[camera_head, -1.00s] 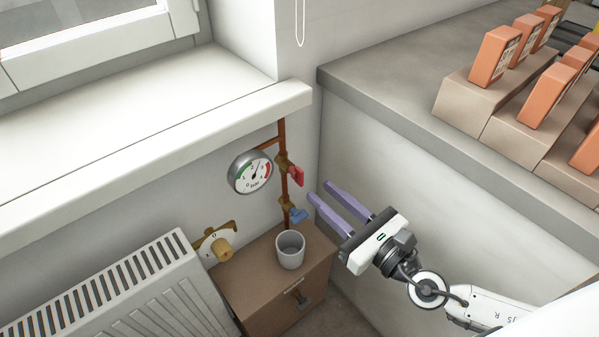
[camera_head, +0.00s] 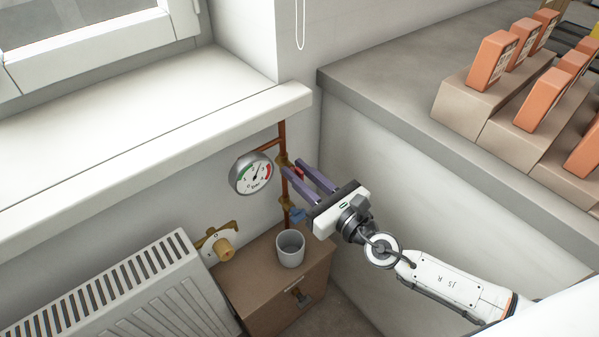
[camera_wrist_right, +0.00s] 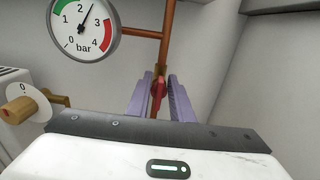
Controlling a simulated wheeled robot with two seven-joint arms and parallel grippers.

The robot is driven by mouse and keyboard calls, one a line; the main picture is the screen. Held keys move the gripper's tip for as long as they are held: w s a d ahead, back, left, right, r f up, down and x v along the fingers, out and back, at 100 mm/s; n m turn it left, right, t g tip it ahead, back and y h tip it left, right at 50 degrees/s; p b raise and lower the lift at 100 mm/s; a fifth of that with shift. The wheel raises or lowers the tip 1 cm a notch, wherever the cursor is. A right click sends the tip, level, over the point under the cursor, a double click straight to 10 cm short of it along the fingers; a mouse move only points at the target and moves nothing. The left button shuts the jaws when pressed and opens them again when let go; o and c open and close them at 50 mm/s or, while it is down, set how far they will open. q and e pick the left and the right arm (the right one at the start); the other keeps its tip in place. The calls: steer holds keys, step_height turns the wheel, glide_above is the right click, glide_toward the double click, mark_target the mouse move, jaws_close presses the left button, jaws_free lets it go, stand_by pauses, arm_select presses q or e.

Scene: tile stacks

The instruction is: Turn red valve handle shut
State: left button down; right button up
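The red valve handle (camera_wrist_right: 158,90) sits on the copper pipe and shows between the two purple fingers in the right wrist view. In the head view only a small part of the red handle (camera_head: 299,172) shows, the rest hidden by the fingers. My right gripper (camera_head: 300,168) is open, with its fingers on either side of the handle. It also shows in the right wrist view (camera_wrist_right: 160,84), where I cannot tell whether a finger touches the handle. My left gripper is not in view.
A round pressure gauge (camera_head: 251,174) is left of the copper pipe (camera_head: 282,135). A blue handle (camera_head: 298,215) is below. A grey cup (camera_head: 290,248) stands on a brown cabinet (camera_head: 247,272). A radiator (camera_head: 130,290) is at left, a grey counter (camera_head: 400,85) at right.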

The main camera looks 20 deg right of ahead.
steer(key=shift+m, duration=0.4)
jaws_close()
steer(key=shift+d+f+m+b, duration=0.1)
steer(key=shift+f+m+b, duration=0.05)
steer(key=shift+m+b, duration=0.4)
steer(key=shift+d+m+b, duration=0.1)
steer(key=shift+m+b, duration=0.55)
steer(key=shift+m, duration=0.6)
steer(key=m, duration=0.9)
steer(key=f+m, duration=0.1)
steer(key=m, duration=0.3)
steer(key=shift+w+d+m, duration=0.2)
steer(key=shift+d+m, duration=0.1)
steer(key=shift+d, duration=0.1)
steer(key=o, duration=0.6)
jaws_free()
steer(key=shift+c, duration=0.2)
